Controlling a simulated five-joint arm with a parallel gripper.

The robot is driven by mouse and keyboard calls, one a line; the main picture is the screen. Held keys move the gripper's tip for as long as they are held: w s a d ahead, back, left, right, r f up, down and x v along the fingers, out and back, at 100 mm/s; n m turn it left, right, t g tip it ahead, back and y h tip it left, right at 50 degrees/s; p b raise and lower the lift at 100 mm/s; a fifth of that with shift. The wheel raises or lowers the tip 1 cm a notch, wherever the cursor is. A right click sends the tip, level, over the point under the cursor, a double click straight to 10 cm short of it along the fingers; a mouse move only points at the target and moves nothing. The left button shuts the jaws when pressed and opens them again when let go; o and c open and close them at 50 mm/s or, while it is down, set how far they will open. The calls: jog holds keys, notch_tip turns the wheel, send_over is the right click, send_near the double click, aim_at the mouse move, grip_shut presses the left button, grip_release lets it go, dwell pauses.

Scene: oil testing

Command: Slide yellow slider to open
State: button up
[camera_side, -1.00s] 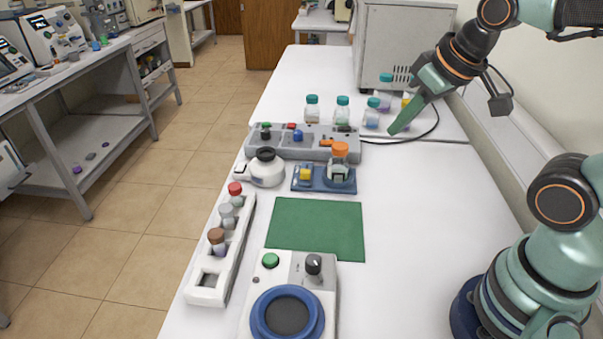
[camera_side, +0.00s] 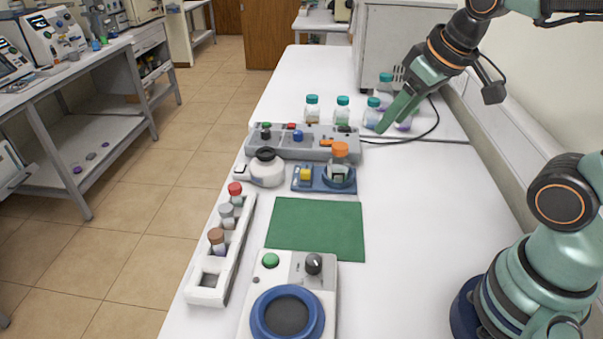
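The yellow slider (camera_side: 305,174) is a small yellow block on the left part of a blue base (camera_side: 318,188). An orange-capped bottle (camera_side: 340,160) stands in the round holder on the right of that base. My gripper (camera_side: 383,127) points down and left, in front of the teal-capped bottles. It is above and to the right of the slider in the picture and clear of it. The fingers overlap from this side, so I cannot tell whether they are open or shut.
A grey panel (camera_side: 310,148) with coloured controls lies behind the blue base. A white flask (camera_side: 267,168) stands to its left. Teal-capped bottles (camera_side: 343,108) stand behind the panel. A green mat (camera_side: 316,229) lies in front. The table's right side is clear.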

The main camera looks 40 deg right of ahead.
jog(key=w+r+n+g, duration=0.1)
jog(key=w+n, duration=0.1)
jog(key=w, duration=0.4)
jog(key=n+g, duration=0.4)
jog(key=n, duration=0.2)
send_over(305, 171)
notch_tip(305, 171, down, 12)
notch_tip(305, 171, down, 12)
jog(key=shift+r, duration=0.25)
grip_shut()
dwell(0.5)
